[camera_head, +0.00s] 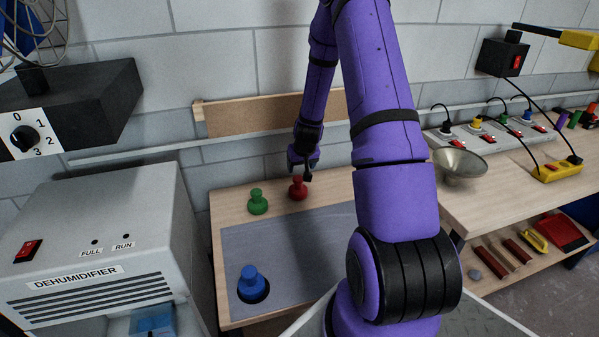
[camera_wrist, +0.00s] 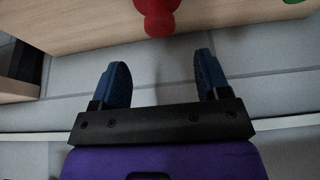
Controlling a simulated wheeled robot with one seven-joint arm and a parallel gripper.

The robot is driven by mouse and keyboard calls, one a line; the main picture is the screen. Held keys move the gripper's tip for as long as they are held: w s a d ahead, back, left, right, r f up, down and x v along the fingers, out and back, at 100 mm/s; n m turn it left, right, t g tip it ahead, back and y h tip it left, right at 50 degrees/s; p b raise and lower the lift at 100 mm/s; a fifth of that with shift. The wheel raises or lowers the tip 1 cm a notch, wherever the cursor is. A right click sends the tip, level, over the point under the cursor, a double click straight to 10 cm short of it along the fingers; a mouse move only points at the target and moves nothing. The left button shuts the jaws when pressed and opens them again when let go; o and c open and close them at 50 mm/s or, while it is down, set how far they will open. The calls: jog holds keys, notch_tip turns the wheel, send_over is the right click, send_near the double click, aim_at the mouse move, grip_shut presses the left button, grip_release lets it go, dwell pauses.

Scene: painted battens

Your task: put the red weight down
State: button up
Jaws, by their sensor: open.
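The red weight (camera_head: 298,188) stands upright on the wooden back strip of the low table, near its far edge. In the wrist view the red weight (camera_wrist: 158,18) shows at the top, beyond the fingertips and roughly between their lines. My gripper (camera_wrist: 160,75) is open, with nothing between its two blue fingers. In the head view my gripper (camera_head: 305,172) is right beside the red weight, partly dark and small; the exact gap is hard to tell.
A green weight (camera_head: 258,201) stands left of the red one. A blue weight (camera_head: 251,284) stands on a dark round spot on the grey mat (camera_head: 300,260). A dehumidifier (camera_head: 100,240) is at left. A bench with a metal bowl (camera_head: 460,165) and power strips is at right.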

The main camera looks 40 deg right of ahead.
jog(key=s+a+r+n, duration=0.1)
jog(key=s+a+r, duration=0.1)
jog(key=a+r, duration=0.55)
jog(key=s+a+r+n+t+y, duration=0.15)
jog(key=a+r, duration=0.25)
jog(key=r, duration=0.6)
jog(key=s+a+r+n+g, duration=0.1)
jog(key=s+a+r, duration=0.2)
jog(key=a+r, duration=0.45)
jog(key=s+a+r, duration=0.3)
jog(key=s+r, duration=0.1)
jog(key=s, duration=0.3)
jog(key=s+a+r+n, duration=0.1)
jog(key=s+a+r, duration=0.2)
jog(key=s, duration=0.5)
jog(key=s+a+r, duration=0.3)
jog(key=s+r, duration=0.2)
jog(key=s, duration=0.2)
jog(key=shift+s+r+n, duration=0.15)
jog(key=shift+s+n, duration=0.2)
jog(key=shift+s, duration=0.05)
jog(key=shift+t+y, duration=0.25)
